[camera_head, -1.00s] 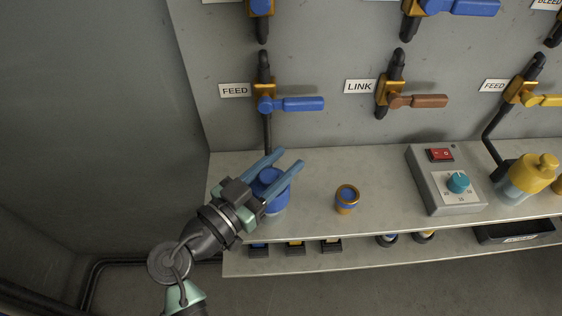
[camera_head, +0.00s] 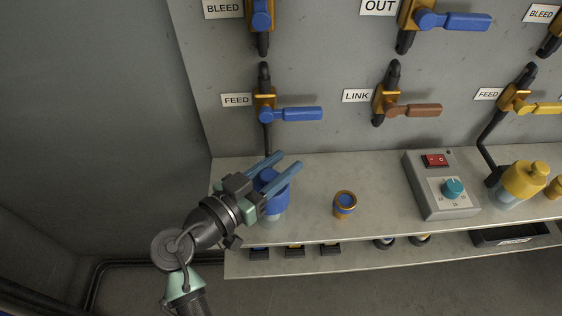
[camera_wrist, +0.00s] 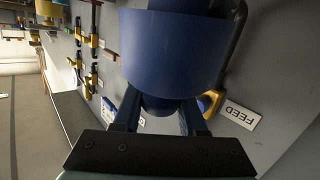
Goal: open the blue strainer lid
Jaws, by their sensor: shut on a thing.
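The blue strainer lid (camera_head: 275,203) tops a clear bowl (camera_head: 270,219) at the left end of the shelf. My gripper (camera_head: 289,160) reaches in from the lower left. Its two blue fingers lie on either side of the lid's top and are shut on it. In the wrist view the lid (camera_wrist: 172,50) is a large blue cylinder filling the upper middle, with my gripper (camera_wrist: 160,110) below it. The fingertips are hidden behind the lid there. The lid still looks seated on the bowl in the head view.
A blue-handled FEED valve (camera_head: 290,114) is on the wall above the strainer. Farther right are a grey control box (camera_head: 440,185) and a yellow-lidded strainer (camera_head: 524,181).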

